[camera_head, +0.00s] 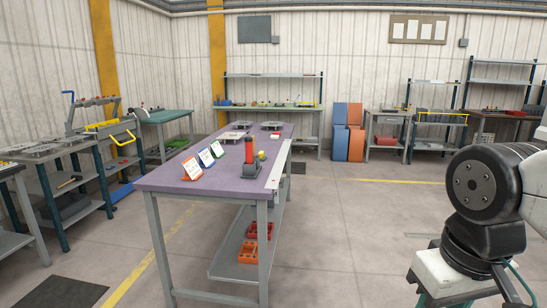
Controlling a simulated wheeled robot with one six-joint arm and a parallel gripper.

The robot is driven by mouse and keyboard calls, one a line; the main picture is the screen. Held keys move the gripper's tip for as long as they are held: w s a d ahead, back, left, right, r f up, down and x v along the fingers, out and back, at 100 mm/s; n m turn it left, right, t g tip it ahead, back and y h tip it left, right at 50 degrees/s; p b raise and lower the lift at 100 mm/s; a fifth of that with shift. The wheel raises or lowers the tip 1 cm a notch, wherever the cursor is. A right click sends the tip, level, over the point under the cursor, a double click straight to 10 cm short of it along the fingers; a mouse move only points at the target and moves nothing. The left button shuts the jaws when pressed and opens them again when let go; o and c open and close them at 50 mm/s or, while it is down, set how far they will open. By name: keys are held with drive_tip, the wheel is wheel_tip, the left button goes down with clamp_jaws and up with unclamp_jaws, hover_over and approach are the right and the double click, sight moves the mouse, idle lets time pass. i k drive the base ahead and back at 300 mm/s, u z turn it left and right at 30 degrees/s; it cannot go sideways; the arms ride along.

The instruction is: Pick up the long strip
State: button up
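A long, narrow, pale strip (278,168) lies along the right edge of the purple-topped workbench (222,176) in the middle of the view. It looks flat and runs from near the front right corner towards the back. A small item sits at its near end, too small to make out. My gripper is not in view; only part of my arm shows at the right edge. A bending machine with a blue handle and yellow parts (110,127) stands on a bench at the left.
A red and grey tool (249,158) stands upright just left of the strip. Several small sign cards (206,157) stand on the bench's left side. Orange trays (248,252) sit on its lower shelf. The floor (340,225) right of the bench is clear.

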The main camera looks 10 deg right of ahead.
sight(275, 178)
drive_tip(key=i, duration=1.3)
drive_tip(key=z, duration=0.6)
drive_tip(key=i, duration=0.6)
drive_tip(key=z, duration=0.5)
drive_tip(key=i, duration=1.45)
drive_tip(key=u, duration=1.1)
drive_tip(key=i, duration=0.55)
drive_tip(key=u, duration=0.65)
